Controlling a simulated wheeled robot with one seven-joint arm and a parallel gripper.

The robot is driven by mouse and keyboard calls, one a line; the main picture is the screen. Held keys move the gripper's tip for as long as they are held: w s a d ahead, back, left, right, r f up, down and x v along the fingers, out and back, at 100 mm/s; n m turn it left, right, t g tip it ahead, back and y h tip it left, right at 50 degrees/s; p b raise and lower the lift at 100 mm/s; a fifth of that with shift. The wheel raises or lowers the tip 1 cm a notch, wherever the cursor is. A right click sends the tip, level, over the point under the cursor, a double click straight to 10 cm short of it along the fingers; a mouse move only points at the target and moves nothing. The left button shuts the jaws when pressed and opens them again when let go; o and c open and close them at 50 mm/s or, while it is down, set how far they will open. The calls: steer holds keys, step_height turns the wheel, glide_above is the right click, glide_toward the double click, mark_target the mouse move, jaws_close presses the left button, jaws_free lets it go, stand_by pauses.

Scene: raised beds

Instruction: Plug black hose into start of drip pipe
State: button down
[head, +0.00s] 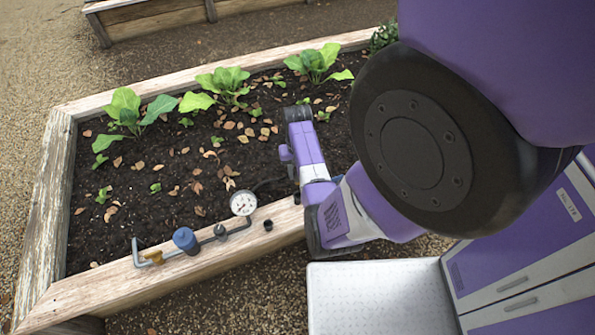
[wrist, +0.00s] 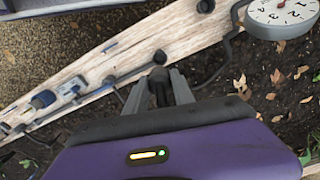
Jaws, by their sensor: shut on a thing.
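My gripper (wrist: 160,85) is shut on a black piece, which looks like the end of the black hose (wrist: 215,72). The hose curves from beside the gauge toward my fingers; part of it is hidden behind them. In the head view, a short stretch of the hose (head: 268,182) shows over the soil, and my arm hides the fingertips. A dark rounded fitting (wrist: 160,57) shows just beyond my fingertips by the wooden rim; I cannot tell whether the held piece touches it. I cannot clearly make out the drip pipe's start.
The bed's wooden rim (head: 120,283) carries a blue fitting (head: 185,240), a yellow-and-grey valve (head: 153,257) and a small black cap (head: 267,225). A round white gauge (head: 243,203) stands beside them. Leafy plants (head: 225,82) grow in the soil behind.

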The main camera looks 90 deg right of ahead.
steer(key=shift+f+b, duration=1.8)
steer(key=shift+f, duration=1.1)
steer(key=shift+f+b, duration=1.1)
steer(key=shift+f, duration=1.15)
steer(key=c, duration=0.5)
jaws_free()
steer(key=shift+r, duration=0.1)
steer(key=shift+r+p, duration=3.45)
steer(key=shift+p, duration=0.15)
